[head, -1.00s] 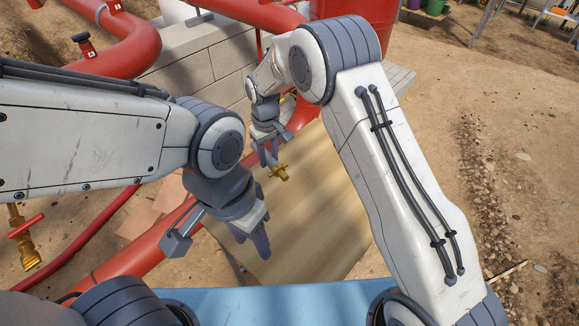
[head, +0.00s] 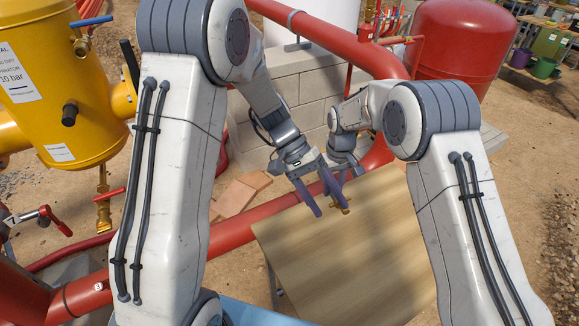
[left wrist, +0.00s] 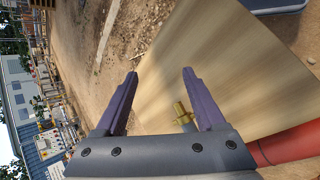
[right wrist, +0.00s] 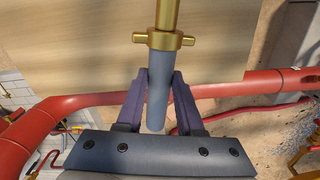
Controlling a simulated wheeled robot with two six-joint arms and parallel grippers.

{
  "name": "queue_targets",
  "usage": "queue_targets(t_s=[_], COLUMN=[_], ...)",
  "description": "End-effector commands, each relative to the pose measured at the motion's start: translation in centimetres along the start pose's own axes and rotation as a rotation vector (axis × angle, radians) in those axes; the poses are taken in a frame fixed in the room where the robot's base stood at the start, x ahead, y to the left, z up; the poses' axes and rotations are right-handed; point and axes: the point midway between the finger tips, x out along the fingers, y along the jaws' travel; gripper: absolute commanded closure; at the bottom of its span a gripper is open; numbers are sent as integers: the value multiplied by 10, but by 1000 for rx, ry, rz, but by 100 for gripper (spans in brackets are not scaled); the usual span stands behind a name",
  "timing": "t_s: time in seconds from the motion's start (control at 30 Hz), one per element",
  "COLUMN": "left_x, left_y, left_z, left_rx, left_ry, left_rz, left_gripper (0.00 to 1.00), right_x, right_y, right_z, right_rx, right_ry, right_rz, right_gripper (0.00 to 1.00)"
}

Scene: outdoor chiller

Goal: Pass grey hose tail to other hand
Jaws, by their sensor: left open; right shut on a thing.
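The hose tail shows in the right wrist view as a grey tube (right wrist: 160,85) with a brass collar and brass stem (right wrist: 165,40). My right gripper (right wrist: 160,90) is shut on its grey part. In the head view its brass end (head: 341,203) shows above the table, beside the fingers of my left gripper (head: 325,195); its grey part is mostly hidden there. The brass end (left wrist: 181,112) shows there just beside the right-hand finger.
A wooden table (head: 350,260) lies below both grippers, its top bare where seen. A red pipe (head: 240,236) runs along its left side. A low block wall (head: 310,92) and a red tank (head: 465,50) stand behind. A yellow vessel (head: 65,80) stands at the left.

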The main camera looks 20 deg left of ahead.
Motion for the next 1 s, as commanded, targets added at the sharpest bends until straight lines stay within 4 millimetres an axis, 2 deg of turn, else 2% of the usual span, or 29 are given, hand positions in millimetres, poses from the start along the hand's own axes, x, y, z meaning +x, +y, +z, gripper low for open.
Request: queue_targets(t_s=[0.03,0.2,0.33,0.5,0.67,1.0], left_x=[-6,-30,-52,-68,-66,-18], left_y=[-17,-64,-99,-126,-128,-100], left_z=[-21,-78,-110,-128,-135,-158], left_rx=[-43,-117,-144,-154,-154,-153], left_ry=[26,161,281,377,399,393], left_rz=[71,300,434,518,537,534], left_gripper=[28,28,28,28,28,28], right_x=[-1,-1,-1,-1,-1,-1], right_y=[0,0,0,0,0,0], right_z=[0,0,0,0,0,0], right_rx=[0,0,0,0,0,0], right_ry=[1,1,1,2,2,2], right_rz=[0,0,0,0,0,0], right_gripper=[100,100,100,100,100,100])
